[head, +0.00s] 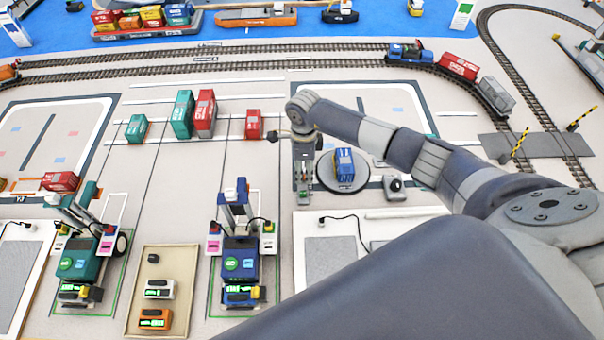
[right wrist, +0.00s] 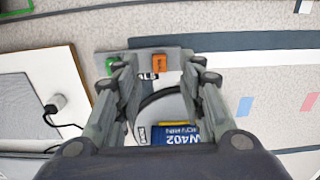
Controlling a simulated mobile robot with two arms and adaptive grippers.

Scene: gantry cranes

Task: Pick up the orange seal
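A small orange block, which I take as the orange seal (right wrist: 159,63), sits on a grey plate (right wrist: 140,56) in the right wrist view. A green-edged slot (right wrist: 111,66) is at the plate's left end. My right gripper (right wrist: 153,72) is open, its fingers spread on both sides with the orange seal in line between them, apart from it. In the head view the right gripper (head: 304,172) points down just left of the round turntable; I cannot make out the orange seal there, behind the gripper. My left gripper is in neither view.
A blue container (head: 345,166) stands on the turntable (head: 325,182) close to the right gripper. A dark knob-like device (head: 393,184) is to its right. A blue crane (head: 238,255) and a beige tray (head: 138,285) with handheld devices are to the left.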

